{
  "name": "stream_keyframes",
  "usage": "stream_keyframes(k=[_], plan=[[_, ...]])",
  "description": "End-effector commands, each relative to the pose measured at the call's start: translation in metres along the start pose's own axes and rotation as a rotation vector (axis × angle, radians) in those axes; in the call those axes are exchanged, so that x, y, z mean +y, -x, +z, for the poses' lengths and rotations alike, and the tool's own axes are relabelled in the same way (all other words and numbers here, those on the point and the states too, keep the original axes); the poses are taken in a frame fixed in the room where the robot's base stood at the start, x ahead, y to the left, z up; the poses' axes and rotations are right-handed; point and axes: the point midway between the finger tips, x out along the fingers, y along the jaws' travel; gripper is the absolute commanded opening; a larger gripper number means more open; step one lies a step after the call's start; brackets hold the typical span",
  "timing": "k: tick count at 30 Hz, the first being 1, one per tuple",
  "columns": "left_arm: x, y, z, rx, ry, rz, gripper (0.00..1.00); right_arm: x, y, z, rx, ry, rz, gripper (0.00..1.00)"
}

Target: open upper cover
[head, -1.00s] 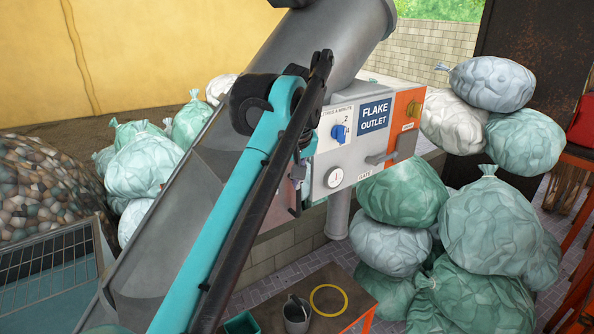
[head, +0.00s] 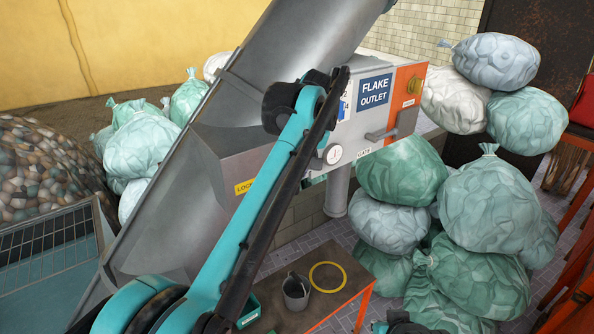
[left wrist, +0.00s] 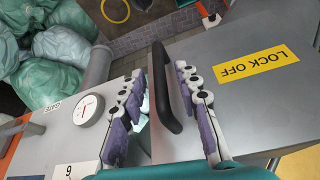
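The grey cover (left wrist: 235,110) has a yellow LOCK OFF label (left wrist: 257,67) and a black bar handle (left wrist: 164,88) along its edge. In the head view the label (head: 244,187) shows on the grey machine housing, left of my teal arm. My left gripper (left wrist: 160,78) is open, with its purple-padded fingers apart on either side of the handle. I cannot tell whether either finger touches it. A narrow dark gap shows next to the handle, beside the cover's edge. In the head view my arm hides the left gripper and the handle. My right gripper is not clearly in view.
The FLAKE OUTLET panel (head: 375,92) with its gauge (head: 333,154) and grey gate lever (head: 394,128) is right of my arm. Stacked bags (head: 488,207) stand at the right. Below is a table (head: 325,300) with a grey cup (head: 296,291) and yellow ring (head: 328,277).

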Motion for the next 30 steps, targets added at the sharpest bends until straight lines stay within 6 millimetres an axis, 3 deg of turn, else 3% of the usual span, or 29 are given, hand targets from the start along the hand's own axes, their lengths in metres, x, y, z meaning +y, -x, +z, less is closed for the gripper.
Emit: stream_keyframes(k=[7, 11, 23, 30], plan=[[0.0, -0.001, 0.0, 0.0, 0.0, 0.0, 0.33, 0.0, 0.0, 0.0, 0.0, 0.0, 0.0, 0.0], [0.0, -0.001, 0.0, 0.0, 0.0, 0.0, 0.01, 0.0, 0.0, 0.0, 0.0, 0.0, 0.0, 0.0], [-0.001, 0.0, 0.004, 0.0, -0.02, 0.008, 0.0, 0.0, -0.001, 0.001, 0.0, 0.0, 0.0, 0.0], [-0.004, 0.007, 0.023, 0.0, -0.122, 0.052, 0.0, 0.0, -0.006, 0.004, 0.0, 0.0, 0.0, 0.0]])
